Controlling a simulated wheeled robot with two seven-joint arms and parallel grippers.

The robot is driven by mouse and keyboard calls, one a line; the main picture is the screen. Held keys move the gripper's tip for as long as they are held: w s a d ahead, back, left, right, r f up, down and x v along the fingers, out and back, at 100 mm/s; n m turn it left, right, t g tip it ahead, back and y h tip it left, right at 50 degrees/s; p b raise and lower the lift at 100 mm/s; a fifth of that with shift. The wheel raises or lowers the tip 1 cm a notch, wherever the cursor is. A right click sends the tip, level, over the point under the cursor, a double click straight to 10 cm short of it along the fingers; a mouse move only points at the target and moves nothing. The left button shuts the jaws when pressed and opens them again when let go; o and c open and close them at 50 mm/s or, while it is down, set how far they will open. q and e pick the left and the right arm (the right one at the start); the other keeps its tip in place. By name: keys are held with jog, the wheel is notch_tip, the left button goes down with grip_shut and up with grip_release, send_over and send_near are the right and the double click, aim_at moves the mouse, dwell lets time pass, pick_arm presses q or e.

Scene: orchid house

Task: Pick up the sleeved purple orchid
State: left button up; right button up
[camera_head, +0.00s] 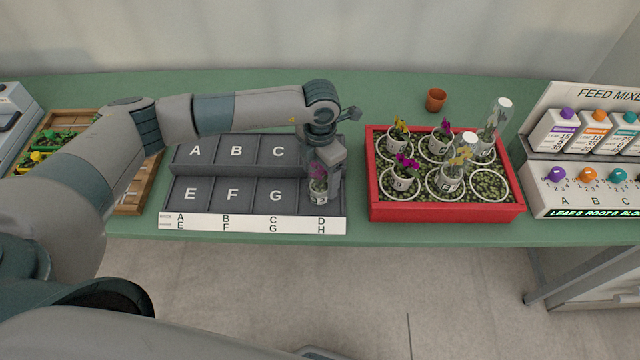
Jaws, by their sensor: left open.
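The sleeved purple orchid (318,184) stands upright at the right end of the front row of the dark lettered rack (235,172), beside cell G. Its clear sleeve surrounds a purple bloom above a pale labelled pot. My left gripper (324,168) is open and points down at the orchid, right at the sleeve's upper part. Its fingers are partly hidden, and I cannot tell whether they touch the sleeve. The gripper and wrist cover the cell behind, at the right end of the back row. My right gripper is not in view.
A red tray (448,215) of pebbles holds several potted orchids, some sleeved, close to the rack's right. A small terracotta pot (435,100) stands behind it. A feed mixer (585,190) stands at right, and a wooden tray (135,190) at left. Bare green bench (250,88) lies behind the rack.

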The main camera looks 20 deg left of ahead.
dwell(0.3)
pick_arm(q)
jog(key=shift+c, duration=0.7)
jog(key=c, duration=1.5)
jog(key=shift+o, duration=0.2)
jog(key=shift+r, duration=0.15)
jog(key=shift+w+r+b, duration=0.1)
jog(key=shift+r+b, duration=0.45)
jog(key=shift+b, duration=0.05)
notch_tip(320, 180, up, 2)
jog(key=shift+r+b, duration=0.15)
jog(key=shift+b, duration=0.65)
jog(key=w+d+r+b, duration=0.2)
jog(key=d+r+b, duration=0.3)
jog(key=d, duration=0.6)
jog(key=shift+w+d+r, duration=0.15)
jog(key=shift+w+r, duration=0.2)
jog(key=shift+r, duration=0.85)
